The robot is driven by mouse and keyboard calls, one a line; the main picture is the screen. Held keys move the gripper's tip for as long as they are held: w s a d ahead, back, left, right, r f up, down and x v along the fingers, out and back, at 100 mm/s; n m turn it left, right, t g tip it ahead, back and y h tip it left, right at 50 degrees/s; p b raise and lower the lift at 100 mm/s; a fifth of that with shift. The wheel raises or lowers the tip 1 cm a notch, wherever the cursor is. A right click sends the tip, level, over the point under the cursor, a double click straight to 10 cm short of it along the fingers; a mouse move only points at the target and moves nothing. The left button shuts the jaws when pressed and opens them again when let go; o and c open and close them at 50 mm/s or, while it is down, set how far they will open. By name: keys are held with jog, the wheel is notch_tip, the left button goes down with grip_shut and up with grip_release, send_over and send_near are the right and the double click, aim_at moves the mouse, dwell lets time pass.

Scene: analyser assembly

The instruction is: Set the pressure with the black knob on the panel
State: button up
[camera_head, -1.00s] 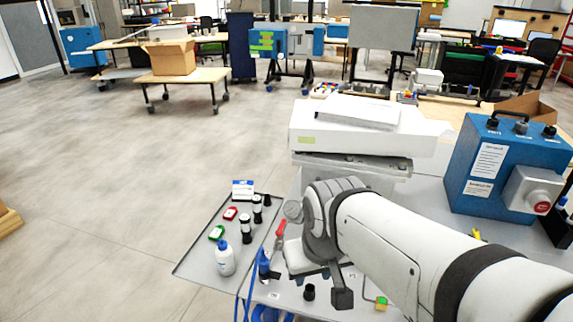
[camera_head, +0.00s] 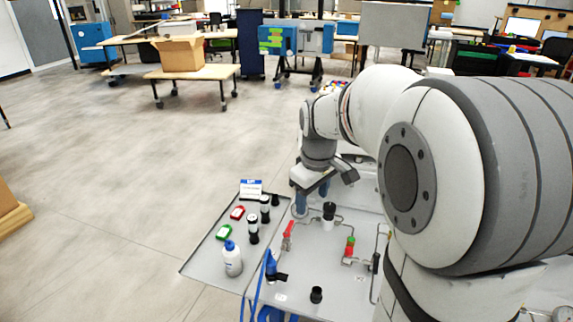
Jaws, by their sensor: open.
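The metal panel (camera_head: 318,262) lies flat and carries thin pipes and fittings. A black knob (camera_head: 329,211) on a pale body stands near its back edge. A second black knob-like part (camera_head: 316,295) stands near the front; I cannot tell which of the two sets the pressure. My gripper (camera_head: 312,197) is open and empty, with blue fingers pointing down, just behind and left of the rear knob. I see no contact with it. My arm hides the right side of the panel.
Red-handled (camera_head: 288,230) and red-green (camera_head: 349,245) fittings stand on the panel. A side tray (camera_head: 205,262) at left holds a white bottle (camera_head: 232,260), red and green items and black-and-white cylinders. Blue hoses run at the front left.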

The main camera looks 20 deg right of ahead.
jog(key=w+d+f+n, duration=0.45)
jog(key=w+d, duration=0.25)
jog(key=w, duration=0.4)
jog(key=n+g, duration=0.2)
jog(key=n, duration=0.1)
send_over(330, 205)
notch_tip(330, 205, down, 7)
jog(key=shift+a+f+p, duration=0.1)
jog(key=shift+a+p, duration=0.05)
jog(key=shift+p, duration=0.25)
jog(key=shift+f, duration=0.35)
notch_tip(330, 205, down, 7)
jog(key=shift+f+p, duration=0.2)
jog(key=shift+p, duration=0.45)
jog(key=shift+c, duration=0.5)
jog(key=shift+r, duration=0.1)
jog(key=c, duration=0.9)
